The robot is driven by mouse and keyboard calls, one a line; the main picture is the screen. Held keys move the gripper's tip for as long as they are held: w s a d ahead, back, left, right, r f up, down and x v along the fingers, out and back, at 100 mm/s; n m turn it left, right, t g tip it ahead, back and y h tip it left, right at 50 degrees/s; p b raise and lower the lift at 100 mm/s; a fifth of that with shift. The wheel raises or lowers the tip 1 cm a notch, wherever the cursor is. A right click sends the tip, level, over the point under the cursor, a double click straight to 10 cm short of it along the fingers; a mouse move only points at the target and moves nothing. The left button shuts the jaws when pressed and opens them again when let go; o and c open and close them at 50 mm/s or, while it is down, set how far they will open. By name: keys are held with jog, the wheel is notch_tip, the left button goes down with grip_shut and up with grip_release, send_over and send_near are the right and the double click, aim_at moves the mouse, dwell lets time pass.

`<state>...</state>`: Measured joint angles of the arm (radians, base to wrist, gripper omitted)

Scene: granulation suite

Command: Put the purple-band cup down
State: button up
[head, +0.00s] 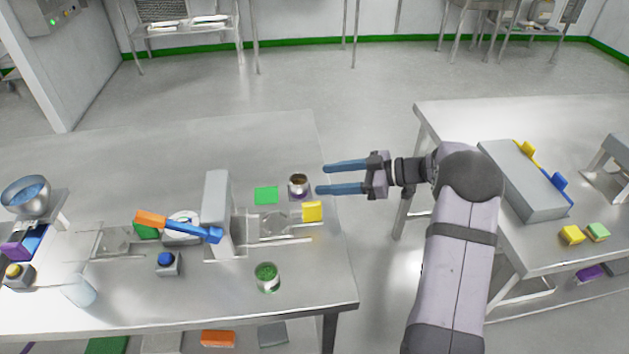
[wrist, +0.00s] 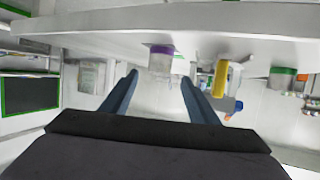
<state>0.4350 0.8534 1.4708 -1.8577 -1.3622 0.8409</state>
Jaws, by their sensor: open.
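The purple-band cup (head: 299,182) stands upright near the right edge of the left steel table (head: 90,145), with dark contents showing at its top. My gripper (head: 321,179) is open and empty just right of the cup, its two blue fingers pointing left at it. In the wrist view the cup (wrist: 160,63) shows ahead, roughly between the open fingers (wrist: 160,80) and beyond their tips. The cup appears apart from the fingers.
A green square (head: 266,195) lies left of the cup. A yellow block (head: 312,211) is close in front of it. A cup with green contents (head: 267,277) stands nearer the front. A grey post (head: 217,212) rises farther left.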

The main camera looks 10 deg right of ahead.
jog(key=shift+v, duration=1.4)
